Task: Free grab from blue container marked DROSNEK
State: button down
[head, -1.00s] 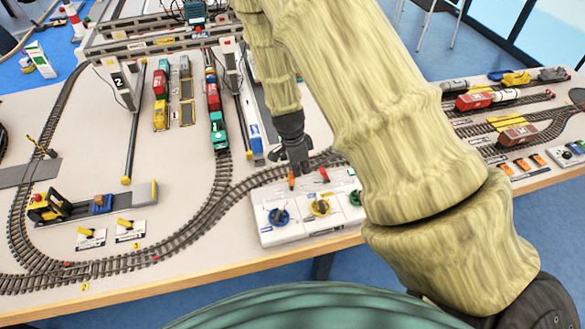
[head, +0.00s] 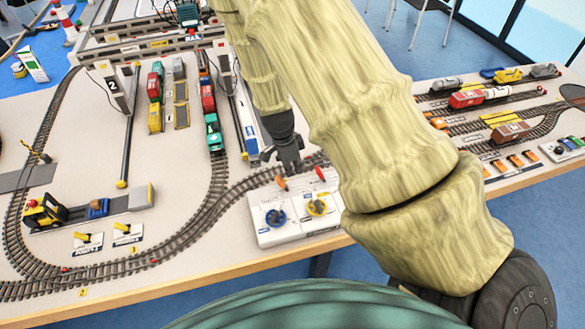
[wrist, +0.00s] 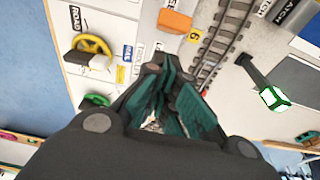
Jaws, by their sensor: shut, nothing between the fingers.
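No container that I can read as DROSNEK shows; the lettering is too small in the head view. A long blue and white piece (head: 247,128), which may carry a container, stands in the lane left of my gripper. The gantry crane (head: 152,44) spans the lanes at the upper left, with a dark green unit (head: 188,14) on top. My gripper (head: 288,168) points down over the back edge of the white control box (head: 285,236), near its orange lever (head: 281,183). In the wrist view its teal fingers (wrist: 172,112) are together and empty.
Red, green and yellow containers (head: 155,92) stand under the crane. My forearm hides the box's right end.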

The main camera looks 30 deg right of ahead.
jog(key=shift+r+p, duration=0.35)
jog(key=shift+r, duration=0.25)
jog(key=w+a+r+p, duration=0.2)
jog(key=a+r+p, duration=0.4)
jog(key=r, duration=0.1)
jog(key=shift+a, duration=0.35)
jog(key=shift+r, duration=0.1)
dwell(1.1)
